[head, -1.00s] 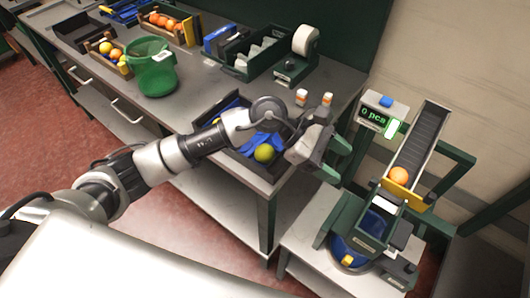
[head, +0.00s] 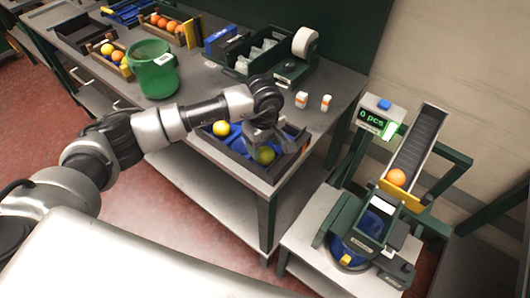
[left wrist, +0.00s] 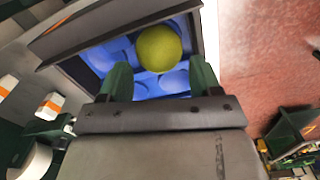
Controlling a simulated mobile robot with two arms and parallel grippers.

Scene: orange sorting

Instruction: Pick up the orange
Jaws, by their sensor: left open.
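An orange (head: 396,177) rests at the lower end of the sloped chute, against a yellow stop. A yellow-green fruit (head: 264,155) lies in the blue-lined dark tray (head: 235,164) at the table's front corner, and a yellower fruit (head: 221,128) lies farther left in it. My left gripper (head: 279,148) is over the tray's right part, close to the yellow-green fruit. In the left wrist view the open green fingers (left wrist: 161,80) point at the yellow-green fruit (left wrist: 158,48), which sits just beyond the tips. Nothing is between the fingers. My right gripper is not in view.
A chute machine (head: 418,140) with a "0 pcs" display (head: 374,117) stands right of the table. A green bin (head: 153,70), fruit crates (head: 167,27) and a tape dispenser (head: 298,55) stand farther back.

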